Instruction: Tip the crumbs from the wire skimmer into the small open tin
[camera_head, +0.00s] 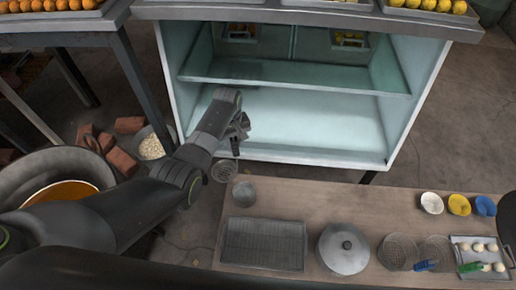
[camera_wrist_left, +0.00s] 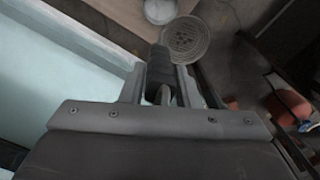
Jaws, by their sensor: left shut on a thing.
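My left gripper (camera_head: 238,128) is shut on the wire skimmer's handle, in front of the open cabinet. The skimmer (camera_head: 224,171) has a round mesh head that hangs just beyond the table's left back corner. The head also shows in the left wrist view (camera_wrist_left: 186,42), past the fingers (camera_wrist_left: 168,88). I cannot make out crumbs on it. The small open tin (camera_head: 244,193), grey and round, stands upright at the table's left back corner. The skimmer head is beside it, up and left in the head view. The tin also shows in the left wrist view (camera_wrist_left: 160,10). My right gripper is not in view.
The wooden table (camera_head: 330,207) holds a wire rack tray (camera_head: 264,244), a lidded pot (camera_head: 343,250), more skimmers (camera_head: 398,251), coloured bowls (camera_head: 459,204) and a tray of white balls (camera_head: 484,242). The glass-shelved cabinet (camera_head: 300,125) stands close behind. Bricks (camera_head: 121,161) lie left.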

